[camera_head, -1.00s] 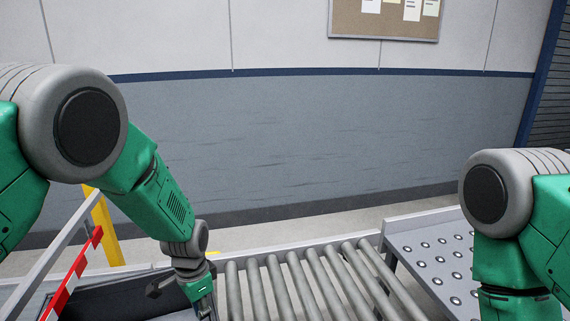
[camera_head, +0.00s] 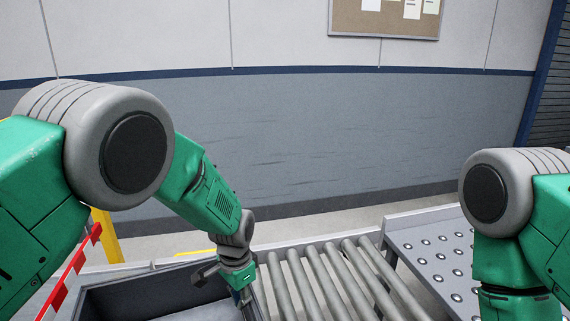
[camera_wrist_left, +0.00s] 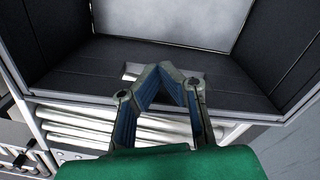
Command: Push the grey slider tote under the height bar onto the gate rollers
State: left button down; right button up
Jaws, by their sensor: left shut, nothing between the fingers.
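The grey tote (camera_head: 110,297) is open-topped with dark walls and sits at the lower left of the head view, cut off by the bottom edge. Its dark inner wall (camera_wrist_left: 60,65) and pale floor show in the left wrist view. My left gripper (camera_head: 245,302) is at the tote's right end. In the left wrist view its fingers (camera_wrist_left: 165,78) are shut and empty, overlapping the wall with a slot in it; contact is unclear. The red-and-white height bar (camera_head: 76,262) is left of the tote. The grey gate rollers (camera_head: 315,280) lie right of it. My right gripper is out of view.
A ball-studded transfer table (camera_head: 432,252) stands right of the rollers. A yellow post (camera_head: 106,236) rises behind the tote. A grey wall (camera_head: 340,130) closes the back. The visible rollers right of my left gripper are clear.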

pick_arm(q)
jog(key=shift+w+d+b, duration=0.25)
jog(key=shift+d, duration=0.85)
jog(key=shift+w+d+b, duration=0.25)
jog(key=shift+d, duration=0.85)
notch_tip(320, 180, up, 8)
jog(key=p, duration=0.6)
